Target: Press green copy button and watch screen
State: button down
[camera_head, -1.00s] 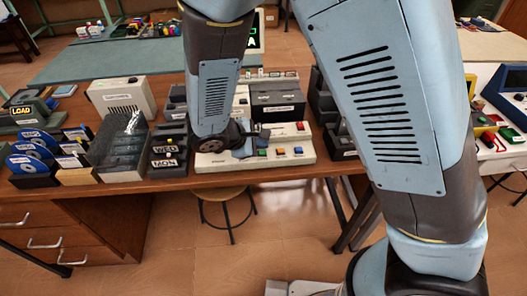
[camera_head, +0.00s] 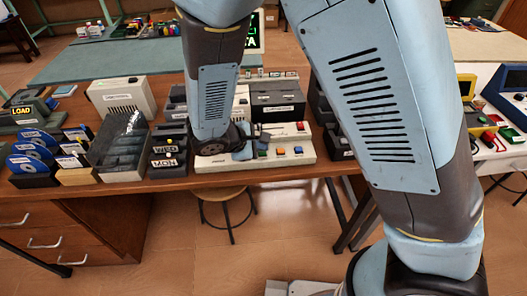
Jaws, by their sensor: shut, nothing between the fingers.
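A cream button panel (camera_head: 225,161) lies on the wooden desk, partly hidden by my arm. On its front row are a green button (camera_head: 262,154), an orange button (camera_head: 280,151) and a blue button (camera_head: 298,149). A red button (camera_head: 300,126) is at its back right. My gripper (camera_head: 248,150) is shut and empty over the panel, just left of the green button; I cannot tell whether it touches the panel. A dark screen (camera_head: 257,35) with light characters stands behind, mostly hidden by my arm.
Left of the panel stand black boxes labelled with weekdays (camera_head: 165,160), a dark clear-lidded box (camera_head: 122,150) and blue discs (camera_head: 30,150) in holders. A black labelled box (camera_head: 278,98) is behind the panel. A wooden stool (camera_head: 225,194) is below the desk.

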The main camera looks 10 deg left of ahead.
aim_at(260, 154)
jog(key=shift+f, duration=0.2)
jog(key=shift+r, duration=0.2)
dwell(0.4)
jog(key=shift+r, duration=0.6)
jog(key=shift+r, duration=0.15)
jog(key=shift+r, duration=2.4)
